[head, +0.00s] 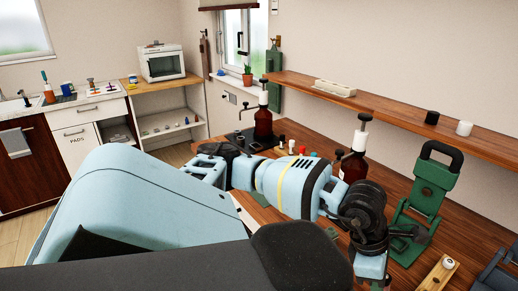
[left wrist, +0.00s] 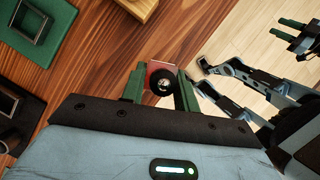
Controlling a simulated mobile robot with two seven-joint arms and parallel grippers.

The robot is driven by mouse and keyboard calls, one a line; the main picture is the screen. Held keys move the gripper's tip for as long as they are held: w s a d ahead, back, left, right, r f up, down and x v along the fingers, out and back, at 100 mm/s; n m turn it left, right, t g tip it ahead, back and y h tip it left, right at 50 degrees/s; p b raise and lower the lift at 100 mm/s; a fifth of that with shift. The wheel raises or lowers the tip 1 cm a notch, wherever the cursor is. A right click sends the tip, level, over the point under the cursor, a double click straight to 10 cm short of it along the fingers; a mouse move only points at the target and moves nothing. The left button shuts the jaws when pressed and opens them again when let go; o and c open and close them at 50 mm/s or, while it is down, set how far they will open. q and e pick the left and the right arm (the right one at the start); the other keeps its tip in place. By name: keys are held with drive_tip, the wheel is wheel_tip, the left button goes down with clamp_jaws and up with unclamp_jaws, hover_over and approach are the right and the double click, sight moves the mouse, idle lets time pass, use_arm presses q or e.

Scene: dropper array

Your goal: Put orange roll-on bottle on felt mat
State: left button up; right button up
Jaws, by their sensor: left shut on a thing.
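In the left wrist view my left gripper (left wrist: 160,85) has its green fingers shut on a small bottle with an orange-red body and a round black cap, the orange roll-on bottle (left wrist: 160,80). It is held above the wooden table, close to its edge. I cannot pick out the felt mat for sure in either view.
A green press stand (head: 425,190) and a wooden block (head: 437,275) stand at the table's right. Brown pump bottles (head: 263,123) stand behind my arm. A wooden shelf (head: 400,113) runs along the wall. Small coloured items lie behind my arm.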

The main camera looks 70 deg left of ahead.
use_arm(q)
drive_tip(key=m+g, duration=0.1)
drive_tip(key=m, duration=0.2)
drive_tip(key=d+m+g+h, duration=0.1)
drive_tip(key=m, duration=0.2)
drive_tip(key=shift+d+m, duration=0.1)
drive_tip(key=shift+m, duration=0.3)
drive_tip(key=m+g, duration=0.1)
drive_tip(key=m, duration=0.1)
drive_tip(key=m+g, duration=0.1)
drive_tip(key=m, duration=0.1)
drive_tip(key=d+m, duration=0.1)
drive_tip(key=m, duration=0.1)
drive_tip(key=shift+s+r+m+g+y, duration=0.15)
drive_tip(key=shift+m+g+y, duration=0.15)
drive_tip(key=shift+g, duration=0.1)
drive_tip(key=m+g+y, duration=0.1)
drive_tip(key=m, duration=0.2)
drive_tip(key=d+m+g+y, duration=0.1)
drive_tip(key=m, duration=0.3)
drive_tip(key=shift+s+d+r, duration=0.1)
drive_tip(key=shift+s+d, duration=0.05)
drive_tip(key=m, duration=0.1)
drive_tip(key=m+y, duration=0.1)
drive_tip(key=m, duration=0.1)
drive_tip(key=m+y, duration=0.1)
drive_tip(key=m, duration=0.1)
drive_tip(key=shift+s+d+r+g, duration=0.1)
drive_tip(key=shift+s+d+g, duration=0.05)
drive_tip(key=shift+d+g, duration=0.2)
